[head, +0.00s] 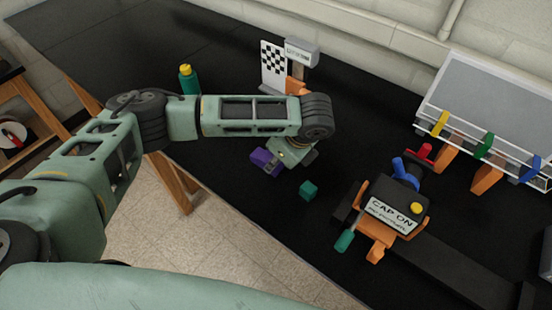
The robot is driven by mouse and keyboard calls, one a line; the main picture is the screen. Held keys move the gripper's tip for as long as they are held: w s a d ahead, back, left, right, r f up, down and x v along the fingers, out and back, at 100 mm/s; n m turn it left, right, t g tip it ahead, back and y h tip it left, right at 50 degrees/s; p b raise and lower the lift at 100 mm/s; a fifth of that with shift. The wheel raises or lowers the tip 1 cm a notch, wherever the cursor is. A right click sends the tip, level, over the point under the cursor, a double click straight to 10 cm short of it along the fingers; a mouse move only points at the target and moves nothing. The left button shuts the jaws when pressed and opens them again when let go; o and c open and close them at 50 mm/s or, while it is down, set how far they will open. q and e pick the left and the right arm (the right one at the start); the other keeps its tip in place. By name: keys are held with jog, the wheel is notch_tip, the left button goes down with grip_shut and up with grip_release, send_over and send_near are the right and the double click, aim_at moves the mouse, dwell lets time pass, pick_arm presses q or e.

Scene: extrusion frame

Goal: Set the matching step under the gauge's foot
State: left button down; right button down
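The gauge appears to be the upright unit at the back of the bench, with a checkered board (272,65), a grey head (301,50) with small unreadable lettering and an orange part (296,86). Its foot is hidden behind my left arm. My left gripper (290,160) points down in front of it. A purple block (261,158) is at the gripper's left side, partly covered by a grey part; I cannot tell whether it is held. A teal cube (308,190) lies on the bench, apart from the gripper. My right gripper is not in view.
A green bottle (188,80) with a yellow cap stands behind my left arm.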

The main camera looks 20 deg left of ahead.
pick_arm(q)
jog(key=c, duration=1.3)
grip_release()
jog(key=shift+f, duration=0.1)
jog(key=shift+b+v, duration=1.05)
jog(key=shift+v, duration=5.1)
jog(key=shift+w+a, duration=0.1)
jog(key=shift+a, duration=0.05)
